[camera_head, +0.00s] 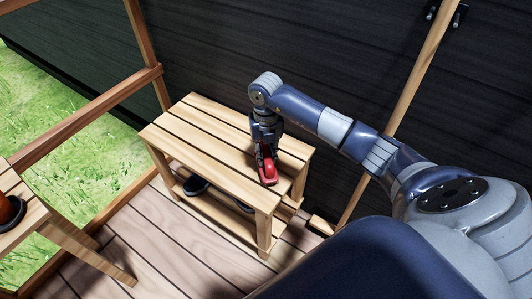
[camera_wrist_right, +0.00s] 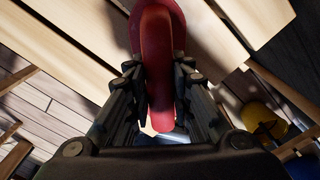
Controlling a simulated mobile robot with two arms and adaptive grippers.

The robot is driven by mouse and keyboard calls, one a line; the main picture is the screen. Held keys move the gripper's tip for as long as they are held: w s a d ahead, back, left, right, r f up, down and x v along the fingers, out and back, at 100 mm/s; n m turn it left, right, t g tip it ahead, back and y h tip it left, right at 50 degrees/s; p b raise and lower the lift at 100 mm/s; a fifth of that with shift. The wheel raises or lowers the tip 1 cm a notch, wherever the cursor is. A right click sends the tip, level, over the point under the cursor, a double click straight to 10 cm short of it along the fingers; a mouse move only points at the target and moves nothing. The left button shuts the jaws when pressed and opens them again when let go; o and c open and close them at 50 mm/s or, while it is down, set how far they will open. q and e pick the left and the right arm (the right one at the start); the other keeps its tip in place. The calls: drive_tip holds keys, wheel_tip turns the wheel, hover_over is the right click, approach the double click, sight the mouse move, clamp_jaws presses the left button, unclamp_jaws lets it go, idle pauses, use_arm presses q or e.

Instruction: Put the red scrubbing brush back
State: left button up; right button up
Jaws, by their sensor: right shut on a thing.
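The red scrubbing brush (camera_head: 268,172) is at the slatted wooden bench (camera_head: 196,130), over the top near its right front part. My right gripper (camera_head: 266,150) points down and is shut on the brush. In the right wrist view, the red brush (camera_wrist_right: 158,70) lies between the two dark fingers (camera_wrist_right: 160,95), with the pale slats behind it. I cannot tell whether the brush touches the bench top. My left gripper is not in view.
Dark shoes (camera_head: 196,185) sit on the bench's lower shelf. A dark plank wall (camera_head: 230,50) stands behind. A wooden table (camera_head: 30,215) with a terracotta-coloured pot (camera_head: 10,210) is at the left. A wooden post rises right of the bench. The deck in front is clear.

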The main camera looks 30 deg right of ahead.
drive_tip(key=o, duration=0.9)
drive_tip(key=shift+f, duration=0.1)
drive_tip(key=shift+o, duration=0.2)
